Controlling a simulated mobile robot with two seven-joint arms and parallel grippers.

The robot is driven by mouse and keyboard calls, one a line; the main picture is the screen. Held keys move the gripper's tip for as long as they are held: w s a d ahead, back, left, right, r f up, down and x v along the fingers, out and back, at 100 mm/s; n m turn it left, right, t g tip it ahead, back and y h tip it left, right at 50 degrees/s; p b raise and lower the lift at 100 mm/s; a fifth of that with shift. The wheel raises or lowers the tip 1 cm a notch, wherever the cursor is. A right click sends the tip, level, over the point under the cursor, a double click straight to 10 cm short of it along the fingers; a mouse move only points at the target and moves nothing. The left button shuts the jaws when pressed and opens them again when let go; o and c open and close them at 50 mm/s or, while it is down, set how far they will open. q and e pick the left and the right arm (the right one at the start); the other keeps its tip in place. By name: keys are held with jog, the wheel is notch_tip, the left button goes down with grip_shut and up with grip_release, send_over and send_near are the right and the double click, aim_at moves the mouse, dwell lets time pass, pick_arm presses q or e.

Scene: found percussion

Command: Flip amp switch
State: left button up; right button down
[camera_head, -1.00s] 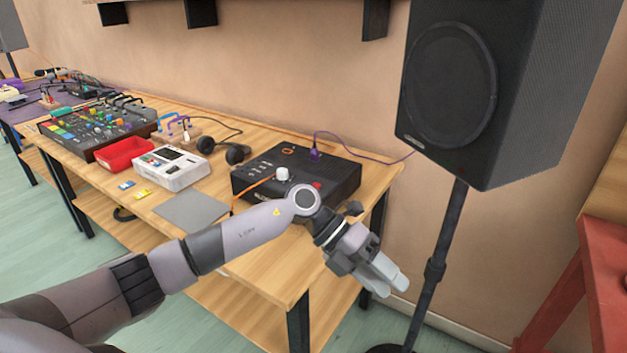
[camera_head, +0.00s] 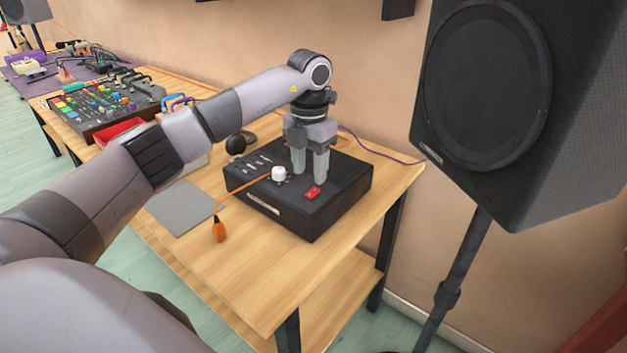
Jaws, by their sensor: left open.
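The amp is a black box (camera_head: 330,205) on the wooden table, near the table's right end. Its top has a white knob (camera_head: 279,174), several small toggles and a red switch (camera_head: 313,192). My left gripper (camera_head: 309,178) points straight down over the amp's top, just behind the red switch. It is open and empty, with its two fingers a little apart. I cannot tell whether the fingertips touch the amp. My right gripper is not in view.
A large black speaker (camera_head: 487,84) on a stand is at the right. A grey pad (camera_head: 180,208) and a mixer (camera_head: 105,108) lie left. A purple cable (camera_head: 385,153) runs behind.

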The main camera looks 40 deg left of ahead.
aim_at(310, 194)
pick_arm(q)
jog(key=shift+f, duration=2.4)
grip_shut()
jog(key=shift+w+r+g+p, duration=0.1)
jog(key=shift+w+g+p, duration=0.15)
jog(key=shift+g+p, duration=0.45)
jog(key=shift+w+g, duration=0.15)
jog(key=shift+g, duration=0.65)
grip_release()
